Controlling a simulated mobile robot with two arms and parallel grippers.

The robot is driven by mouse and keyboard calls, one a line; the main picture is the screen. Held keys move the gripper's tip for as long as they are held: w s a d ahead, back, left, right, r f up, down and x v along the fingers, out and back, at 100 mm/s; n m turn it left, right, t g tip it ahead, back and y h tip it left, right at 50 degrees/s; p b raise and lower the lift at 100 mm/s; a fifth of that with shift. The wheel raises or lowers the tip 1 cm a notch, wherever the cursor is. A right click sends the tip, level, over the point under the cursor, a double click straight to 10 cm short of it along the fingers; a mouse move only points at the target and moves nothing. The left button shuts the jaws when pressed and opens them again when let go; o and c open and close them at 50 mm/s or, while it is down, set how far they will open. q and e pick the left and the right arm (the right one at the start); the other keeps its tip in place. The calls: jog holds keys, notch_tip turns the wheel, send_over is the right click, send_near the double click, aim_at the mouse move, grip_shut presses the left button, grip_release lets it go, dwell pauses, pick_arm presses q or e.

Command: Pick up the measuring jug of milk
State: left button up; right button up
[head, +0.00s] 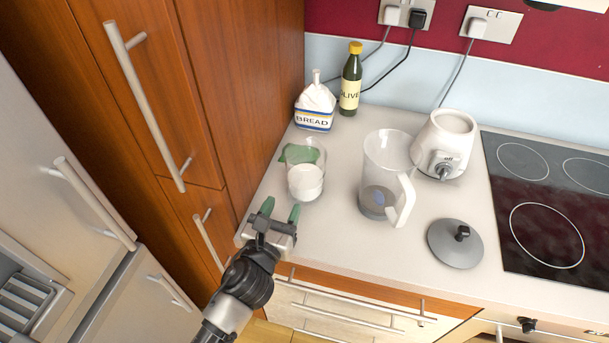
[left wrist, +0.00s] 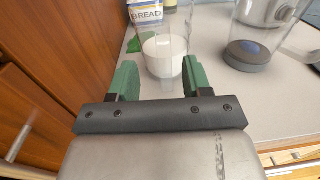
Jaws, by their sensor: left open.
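The measuring jug of milk (head: 305,181) is a clear vessel with white milk in its lower part. It stands upright on the counter near the tall wooden cabinet. My left gripper (head: 281,212) is open and empty, just in front of the jug, with its green fingers pointing at it. In the left wrist view the jug (left wrist: 164,56) stands ahead, between the lines of the two open fingers (left wrist: 158,80), and does not appear to be between the fingertips. My right gripper is not in view.
A green cloth or leaf-like item (head: 297,153) lies behind the jug. A bread bag (head: 316,107) and an olive oil bottle (head: 350,82) stand farther back. A blender jar (head: 384,165), its base (head: 444,145), a grey lid (head: 455,243) and a hob (head: 550,190) are to the right.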

aim_at(292, 195)
pick_arm(q)
jog(key=x, duration=0.3)
jog(key=p+x, duration=0.1)
jog(key=x, duration=0.1)
jog(key=shift+w+d+f, duration=0.15)
jog(key=shift+d+f, duration=0.1)
jog(key=shift+d, duration=0.1)
jog(key=shift+a, duration=0.1)
jog(key=shift+c, duration=0.5)
grip_shut()
jog(key=shift+r, duration=0.15)
